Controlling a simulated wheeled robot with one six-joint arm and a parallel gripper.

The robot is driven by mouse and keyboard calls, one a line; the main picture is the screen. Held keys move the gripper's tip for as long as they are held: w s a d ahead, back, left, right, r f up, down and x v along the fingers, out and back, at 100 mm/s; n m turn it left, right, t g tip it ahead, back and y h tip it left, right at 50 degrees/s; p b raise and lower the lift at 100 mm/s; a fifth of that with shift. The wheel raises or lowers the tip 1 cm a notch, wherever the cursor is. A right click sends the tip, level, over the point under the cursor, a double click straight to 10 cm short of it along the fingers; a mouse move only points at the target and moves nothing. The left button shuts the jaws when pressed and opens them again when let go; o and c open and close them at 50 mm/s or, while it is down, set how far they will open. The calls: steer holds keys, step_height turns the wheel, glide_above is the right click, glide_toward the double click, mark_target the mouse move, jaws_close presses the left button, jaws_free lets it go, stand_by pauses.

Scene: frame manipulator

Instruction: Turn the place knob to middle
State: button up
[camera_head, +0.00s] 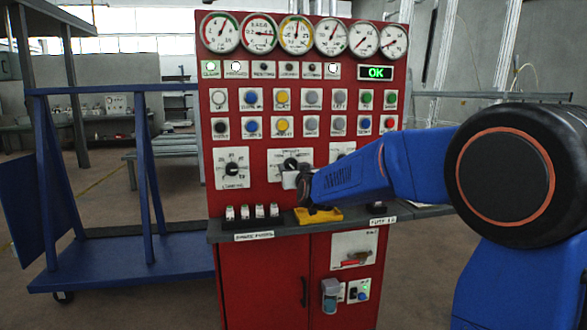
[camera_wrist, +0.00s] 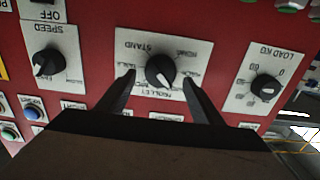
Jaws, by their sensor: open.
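A black rotary knob (camera_wrist: 160,70) on a white label plate sits in the middle of the wrist view. The picture is upside down there; "STAND" can be read on the plate. The knob's white mark points toward the bottom of that view, slightly right. My gripper (camera_wrist: 157,77) is open, with one dark finger on each side of the knob. I cannot tell whether the fingers touch it. In the head view the same knob (camera_head: 290,164) is in the middle of the red panel, with my gripper (camera_head: 291,181) in front of its lower part.
A load knob (camera_head: 232,168) is left of it and a speed knob (camera_wrist: 47,62) is on the other side, partly behind my arm in the head view. Buttons and gauges (camera_head: 296,35) fill the panel above. A grey ledge (camera_head: 222,231) with a yellow object (camera_head: 318,216) juts out below.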

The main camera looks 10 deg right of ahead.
steer(key=shift+w, duration=0.9)
steer(key=c, duration=1.1)
